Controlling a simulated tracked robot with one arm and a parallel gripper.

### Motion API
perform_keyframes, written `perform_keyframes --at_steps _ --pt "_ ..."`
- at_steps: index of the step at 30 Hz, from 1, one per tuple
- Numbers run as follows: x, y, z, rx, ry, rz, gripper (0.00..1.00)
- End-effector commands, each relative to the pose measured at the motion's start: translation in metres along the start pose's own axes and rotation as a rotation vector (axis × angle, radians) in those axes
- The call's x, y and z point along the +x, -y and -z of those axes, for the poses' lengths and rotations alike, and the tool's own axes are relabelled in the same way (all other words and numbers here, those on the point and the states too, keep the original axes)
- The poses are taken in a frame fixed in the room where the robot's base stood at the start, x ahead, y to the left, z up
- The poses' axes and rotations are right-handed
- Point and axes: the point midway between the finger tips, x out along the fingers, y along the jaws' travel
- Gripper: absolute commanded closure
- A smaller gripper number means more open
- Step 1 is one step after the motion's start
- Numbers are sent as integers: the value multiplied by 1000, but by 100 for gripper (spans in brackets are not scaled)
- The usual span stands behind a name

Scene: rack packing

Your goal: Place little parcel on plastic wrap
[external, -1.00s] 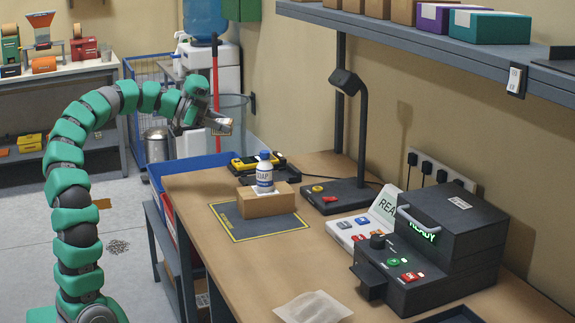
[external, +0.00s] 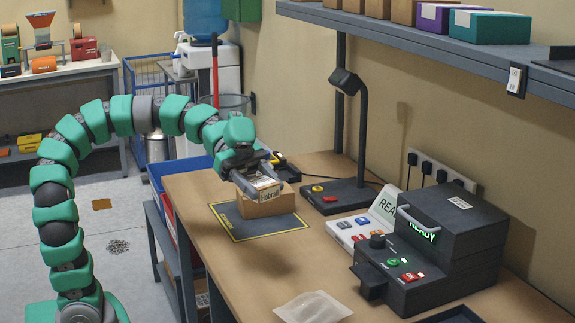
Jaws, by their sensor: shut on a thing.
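My gripper (external: 262,186) is shut on the little parcel (external: 270,194), a small pale thing with dark print on its face, partly covered by the fingers. They are in front of or just above a brown cardboard box (external: 266,206) on a dark mat; whether they touch the box I cannot tell. The white soap bottle with a blue cap, seen earlier on that box, is hidden now. The plastic wrap (external: 313,308) is a translucent crumpled sheet lying flat on the table near the front edge, well away from my gripper.
The dark mat (external: 240,229) has a yellow border. A desk lamp (external: 350,190), a button panel (external: 360,229) and a black sealing machine (external: 440,245) stand on the right. A shelf (external: 400,33) overhangs the back. The table between mat and wrap is clear.

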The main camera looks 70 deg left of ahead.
Motion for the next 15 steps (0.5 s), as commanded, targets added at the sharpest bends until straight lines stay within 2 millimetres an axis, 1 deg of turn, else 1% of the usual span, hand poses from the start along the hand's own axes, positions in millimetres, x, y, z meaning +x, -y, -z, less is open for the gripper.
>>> perform_keyframes --at_steps 1,6,9,15 --pt "12 -18 7 19 -2 -39 71" --pt "36 -57 17 55 -1 -124 71" --pt "47 -76 21 70 0 -166 71" --pt "61 -107 26 96 0 -230 71"
